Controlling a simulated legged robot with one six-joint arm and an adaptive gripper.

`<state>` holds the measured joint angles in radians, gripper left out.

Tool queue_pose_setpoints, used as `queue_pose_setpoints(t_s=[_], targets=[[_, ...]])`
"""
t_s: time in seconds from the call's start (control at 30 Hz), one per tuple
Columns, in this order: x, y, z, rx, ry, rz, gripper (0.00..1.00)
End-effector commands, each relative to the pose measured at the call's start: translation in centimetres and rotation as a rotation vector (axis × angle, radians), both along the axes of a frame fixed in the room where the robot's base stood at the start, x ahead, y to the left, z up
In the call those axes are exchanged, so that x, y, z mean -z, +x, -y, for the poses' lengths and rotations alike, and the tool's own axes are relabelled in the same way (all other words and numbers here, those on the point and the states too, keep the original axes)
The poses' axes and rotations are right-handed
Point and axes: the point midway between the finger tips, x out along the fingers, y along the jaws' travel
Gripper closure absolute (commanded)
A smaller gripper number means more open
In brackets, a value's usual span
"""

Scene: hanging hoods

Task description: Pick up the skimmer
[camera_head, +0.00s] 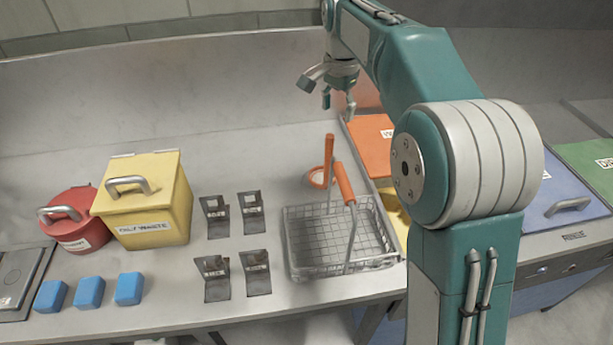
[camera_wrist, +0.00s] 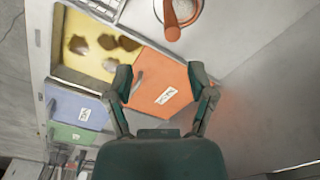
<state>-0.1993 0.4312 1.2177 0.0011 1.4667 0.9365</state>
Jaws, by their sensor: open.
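An orange handle (camera_head: 330,150), which I take to be the skimmer's, stands nearly upright at the back left of a wire basket (camera_head: 290,240). A round orange-rimmed piece (camera_head: 317,178) shows beside it; I cannot tell whether they are joined. In the wrist view, an orange handle (camera_wrist: 172,20) crosses a round pale piece at the top edge, partly cut off. My gripper (camera_head: 338,104) is open and empty, above and behind the handle. In the wrist view my gripper (camera_wrist: 162,82) has its fingers apart over an orange lid (camera_wrist: 160,88), with the handle beyond them.
The basket has its own orange grip (camera_head: 344,183), close to the upright handle. Metal brackets (camera_head: 215,216), a yellow box (camera_head: 150,205), a red pot (camera_head: 72,222) and blue blocks (camera_head: 89,292) stand left. A blue lid (camera_head: 560,190) and green lid (camera_head: 588,165) lie right.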

Motion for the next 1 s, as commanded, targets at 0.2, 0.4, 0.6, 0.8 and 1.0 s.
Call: queue_pose_setpoints(t_s=[0.2,0.4,0.6,0.8,1.0], targets=[[1.4,1.4,-0.5,0.047,-0.002,-0.027,0.29],[4.5,1.4,-0.6,0.046,-0.002,-0.029,0.29],[6.7,1.4,-1.0,0.045,-0.007,-0.026,0.29],[9.2,1.7,-0.8,0.045,-0.007,-0.029,0.29],[11.6,1.8,-0.5,0.045,-0.004,-0.027,0.29]])
